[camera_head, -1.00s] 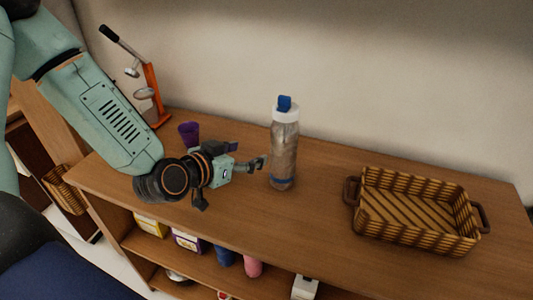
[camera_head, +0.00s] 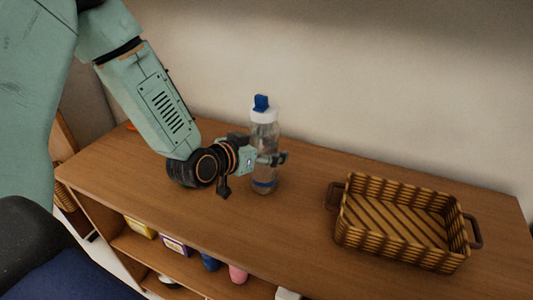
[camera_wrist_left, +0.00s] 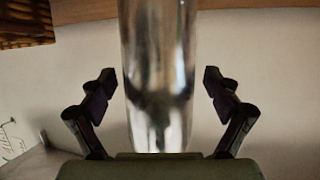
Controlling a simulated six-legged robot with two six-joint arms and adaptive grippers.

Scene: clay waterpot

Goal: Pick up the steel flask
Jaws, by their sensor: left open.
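The steel flask (camera_head: 264,130), a tall shiny bottle with a blue cap, white collar and blue band near its base, stands upright on the wooden shelf top (camera_head: 300,205). My left gripper (camera_head: 262,151) is at its body, with a finger crossing in front of it. In the left wrist view the flask (camera_wrist_left: 158,70) fills the middle, between the two fingers of my open left gripper (camera_wrist_left: 160,80). A gap shows on each side, so neither finger appears to touch it. My right gripper is not in view.
A woven basket (camera_head: 352,228) with dark handles stands to the right on the same top. The wall (camera_head: 400,80) rises behind the flask. Boxes (camera_head: 175,245) and other items sit on the lower shelf. The top between flask and basket is clear.

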